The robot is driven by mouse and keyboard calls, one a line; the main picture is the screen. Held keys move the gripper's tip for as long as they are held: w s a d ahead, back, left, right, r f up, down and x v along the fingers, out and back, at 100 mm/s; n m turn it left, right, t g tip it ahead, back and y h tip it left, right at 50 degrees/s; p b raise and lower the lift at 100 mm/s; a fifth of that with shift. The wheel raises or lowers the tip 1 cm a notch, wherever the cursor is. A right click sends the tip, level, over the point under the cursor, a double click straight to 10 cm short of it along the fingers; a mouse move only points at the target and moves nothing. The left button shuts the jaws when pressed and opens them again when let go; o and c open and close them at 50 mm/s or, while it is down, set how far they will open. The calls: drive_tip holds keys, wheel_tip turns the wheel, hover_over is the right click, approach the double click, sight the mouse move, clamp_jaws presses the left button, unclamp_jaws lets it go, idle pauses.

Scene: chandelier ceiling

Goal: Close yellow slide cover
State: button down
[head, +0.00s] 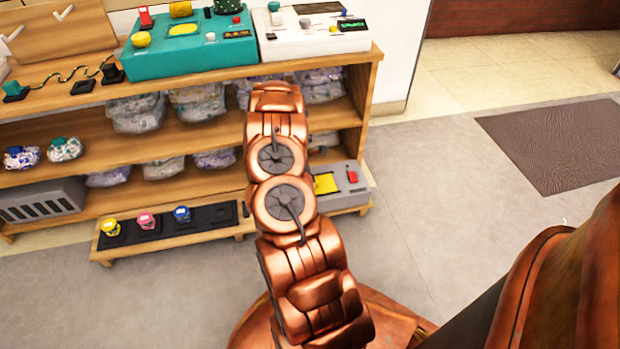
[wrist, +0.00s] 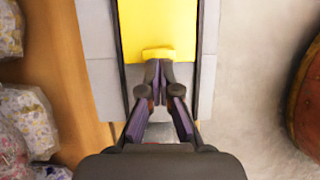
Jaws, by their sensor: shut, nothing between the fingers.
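The yellow slide cover (wrist: 160,25) lies in a dark-edged track on a light grey box (wrist: 98,62). It has a raised yellow tab (wrist: 158,53) at its near end. My gripper (wrist: 158,72) is shut and empty, its fingertips right at the near side of the tab; whether they touch it I cannot tell. In the head view the grey box (head: 355,192) sits on the low right end of the shelf, with the yellow cover (head: 326,184) partly behind my arm. My gripper is hidden there.
A wooden shelf (head: 190,75) holds bagged items on its lower boards. A teal panel (head: 180,58) and a white panel (head: 310,42) stand on top. Yellow, pink and blue knobs sit on a low black strip (head: 165,232). Open floor (head: 430,190) lies to the right.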

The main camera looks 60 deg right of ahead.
drive_tip(key=p+v, duration=0.4)
drive_tip(key=v, duration=0.5)
drive_tip(key=shift+a+r+p, duration=0.15)
drive_tip(key=shift+r+p, duration=0.15)
drive_tip(key=shift+p, duration=0.05)
drive_tip(key=shift+w, duration=0.1)
drive_tip(key=w+a+r+m+p, duration=0.1)
drive_tip(key=a+r+p, duration=0.55)
drive_tip(key=r, duration=0.65)
drive_tip(key=a+r+m+t+y+p, duration=0.15)
drive_tip(key=a+r+p, duration=0.25)
drive_tip(key=a+r, duration=0.8)
drive_tip(key=w+a+r+m+p, duration=0.15)
drive_tip(key=a+r+p, duration=0.45)
drive_tip(key=r, duration=0.9)
drive_tip(key=s+a+r+m+y+p, duration=0.1)
drive_tip(key=s+a+r+m+p, duration=0.1)
drive_tip(key=s+a+r+p, duration=0.5)
drive_tip(key=s+a+r+m+p, duration=0.3)
drive_tip(key=s+a+r+p, duration=0.5)
drive_tip(key=s+a+r, duration=0.6)
drive_tip(key=shift+s+a+r+m+y+p, duration=0.2)
drive_tip(key=shift+s+r+m+y+p, duration=0.15)
drive_tip(key=shift+s+r, duration=2.55)
